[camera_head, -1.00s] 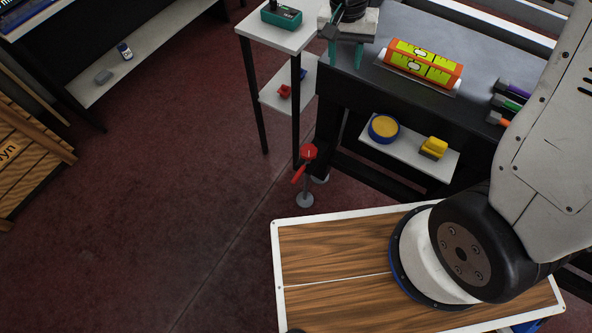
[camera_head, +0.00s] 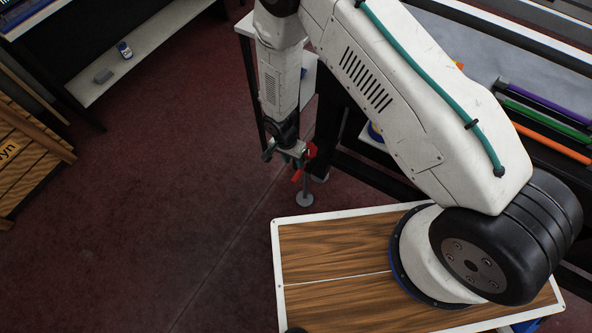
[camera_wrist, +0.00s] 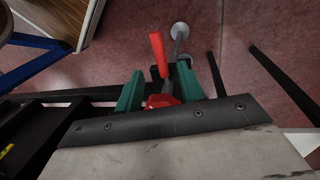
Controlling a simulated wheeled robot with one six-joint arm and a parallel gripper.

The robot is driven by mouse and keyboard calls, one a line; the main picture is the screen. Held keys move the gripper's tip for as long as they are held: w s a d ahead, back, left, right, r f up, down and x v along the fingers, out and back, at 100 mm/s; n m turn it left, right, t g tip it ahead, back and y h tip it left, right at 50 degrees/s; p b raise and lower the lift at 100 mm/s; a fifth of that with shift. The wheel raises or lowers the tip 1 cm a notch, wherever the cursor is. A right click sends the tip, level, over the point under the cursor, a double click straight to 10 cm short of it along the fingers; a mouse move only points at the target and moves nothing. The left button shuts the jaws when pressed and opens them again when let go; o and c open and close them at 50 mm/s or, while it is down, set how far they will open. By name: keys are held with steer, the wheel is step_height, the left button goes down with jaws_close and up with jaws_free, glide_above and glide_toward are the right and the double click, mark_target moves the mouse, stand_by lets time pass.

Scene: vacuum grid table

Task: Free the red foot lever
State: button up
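The red foot lever (camera_head: 297,176) shows in the head view by the table's corner, above a grey round foot (camera_head: 305,199). Its red hub (camera_head: 312,150) is partly hidden by my gripper (camera_head: 284,153), which points down beside it. In the wrist view the red lever (camera_wrist: 158,55) extends up from the red hub (camera_wrist: 162,101), with the grey foot (camera_wrist: 180,30) beyond. My gripper's teal fingers (camera_wrist: 158,88) are apart, with the red hub and lever base between them in this view. I cannot tell whether either finger touches the red part.
The dark table frame (camera_head: 365,172) is close to the right of my gripper. A white side shelf (camera_head: 308,85) stands behind my arm. A wood-topped surface with a white rim (camera_head: 276,270) is in front. The red floor at left is open.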

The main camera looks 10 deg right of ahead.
mark_target(297, 173)
steer(key=f, duration=0.4)
steer(key=d+f, duration=0.1)
steer(key=f, duration=0.1)
steer(key=shift+s+f, duration=0.35)
steer(key=shift+s, duration=0.05)
jaws_close()
